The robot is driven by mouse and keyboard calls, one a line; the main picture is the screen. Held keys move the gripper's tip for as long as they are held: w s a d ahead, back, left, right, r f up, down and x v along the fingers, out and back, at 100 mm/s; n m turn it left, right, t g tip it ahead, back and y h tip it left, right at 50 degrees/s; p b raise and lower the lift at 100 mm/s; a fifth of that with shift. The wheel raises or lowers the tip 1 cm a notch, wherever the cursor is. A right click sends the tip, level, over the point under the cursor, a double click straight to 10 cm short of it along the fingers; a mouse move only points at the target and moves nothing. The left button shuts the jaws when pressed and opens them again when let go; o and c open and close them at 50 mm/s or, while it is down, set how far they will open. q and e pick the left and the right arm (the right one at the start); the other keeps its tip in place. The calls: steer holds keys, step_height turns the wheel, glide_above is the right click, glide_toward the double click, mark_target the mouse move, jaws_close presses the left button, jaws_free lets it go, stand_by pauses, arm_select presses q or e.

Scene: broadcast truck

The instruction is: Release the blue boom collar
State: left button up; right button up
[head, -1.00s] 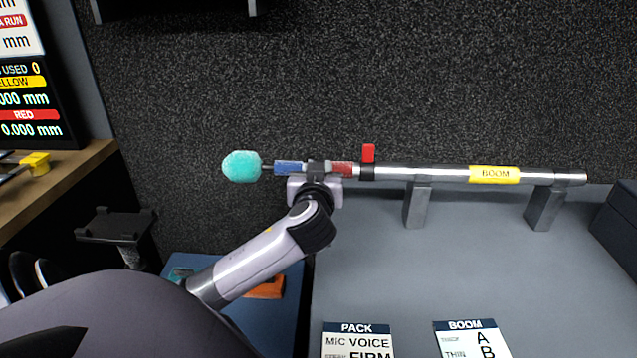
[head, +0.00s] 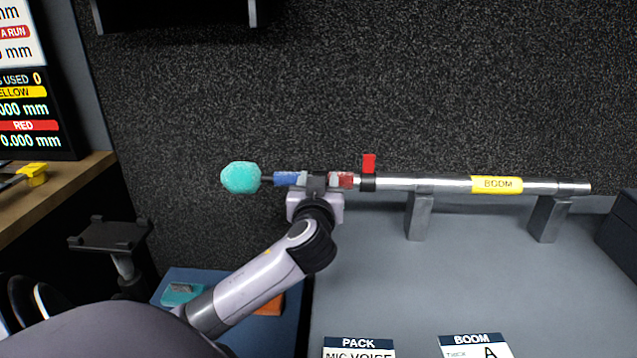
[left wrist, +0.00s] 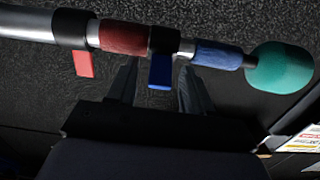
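The boom is a silver pole (head: 455,186) with a yellow BOOM label, a red section (head: 341,180), a blue section (head: 288,178) and a teal foam tip (head: 240,177). The blue collar is a black band with a hanging blue tab (left wrist: 161,71), between the red and blue sections in the left wrist view. My left gripper (left wrist: 160,92) is open, one finger on each side of the tab, with visible gaps. In the head view my left gripper (head: 317,183) covers the collar. My right gripper is not in view.
A second black collar with a red tab (head: 369,163) sits right of the red section; its tab also shows in the left wrist view (left wrist: 83,64). Two grey supports (head: 420,214) hold the pole above the grey counter (head: 375,285). A dark textured wall (head: 430,80) stands behind.

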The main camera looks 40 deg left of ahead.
arm_select(q)
steer(key=v, duration=0.7)
stand_by(0.3)
steer(key=shift+s, duration=0.1)
stand_by(0.4)
